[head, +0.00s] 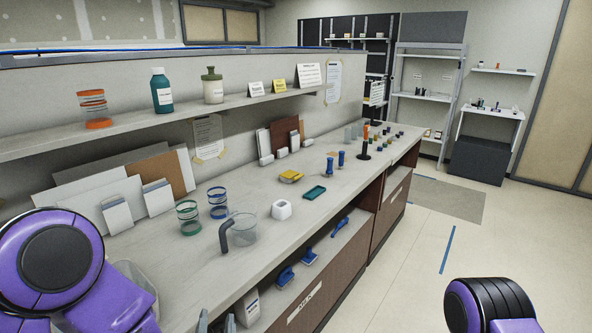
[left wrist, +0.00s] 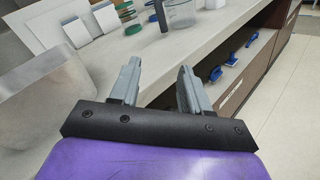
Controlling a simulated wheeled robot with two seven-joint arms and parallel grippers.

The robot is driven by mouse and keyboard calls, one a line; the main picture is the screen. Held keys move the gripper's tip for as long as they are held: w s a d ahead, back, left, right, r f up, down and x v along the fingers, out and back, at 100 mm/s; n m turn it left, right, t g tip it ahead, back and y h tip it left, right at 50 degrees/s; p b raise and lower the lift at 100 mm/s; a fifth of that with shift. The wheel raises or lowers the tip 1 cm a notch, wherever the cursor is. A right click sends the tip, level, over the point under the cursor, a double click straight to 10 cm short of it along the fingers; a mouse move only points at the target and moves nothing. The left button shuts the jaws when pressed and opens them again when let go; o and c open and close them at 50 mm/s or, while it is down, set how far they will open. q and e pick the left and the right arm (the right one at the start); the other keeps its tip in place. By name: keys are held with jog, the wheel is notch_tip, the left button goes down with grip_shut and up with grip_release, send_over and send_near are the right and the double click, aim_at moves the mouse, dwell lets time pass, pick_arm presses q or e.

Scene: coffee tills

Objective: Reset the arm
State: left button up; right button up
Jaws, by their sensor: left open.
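My left gripper (head: 216,319) shows at the bottom edge of the head view, with only its two grey fingertips visible beside the counter front. In the left wrist view its two grey fingers (left wrist: 159,80) stand apart with nothing between them. It is open and empty. My purple left arm fills the lower left of the head view. A purple and black part of my right arm (head: 490,305) shows at the lower right. My right gripper is out of view.
The long counter (head: 150,260) bears a clear jug with a grey handle (head: 241,231), a white block (head: 282,209), a green-ringed jar (head: 188,217) and a blue-ringed jar (head: 218,203). Blue-handled tools (head: 286,276) lie on the shelf below. The floor (head: 400,270) at right is clear.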

pick_arm(q)
jog(key=s+a+f+m+g+h, duration=0.15)
jog(key=s+f+m+g, duration=0.25)
jog(key=f+m, duration=0.55)
jog(key=s+a+f+m+g+h, duration=0.1)
jog(key=s+a+f+m+g, duration=0.25)
jog(key=f+m, duration=0.6)
jog(key=s+a+f+m+g+y, duration=0.1)
jog(key=s+a+f+m+g, duration=0.2)
jog(key=s, duration=0.5)
jog(key=s+a+f+m+g+y, duration=0.1)
jog(key=s+a+f+m+g, duration=0.2)
jog(key=s+a, duration=0.3)
jog(key=s+f+m, duration=0.1)
jog(key=s, duration=0.1)
jog(key=shift+s+f, duration=0.2)
jog(key=shift+s, duration=0.15)
jog(key=shift+a, duration=0.1)
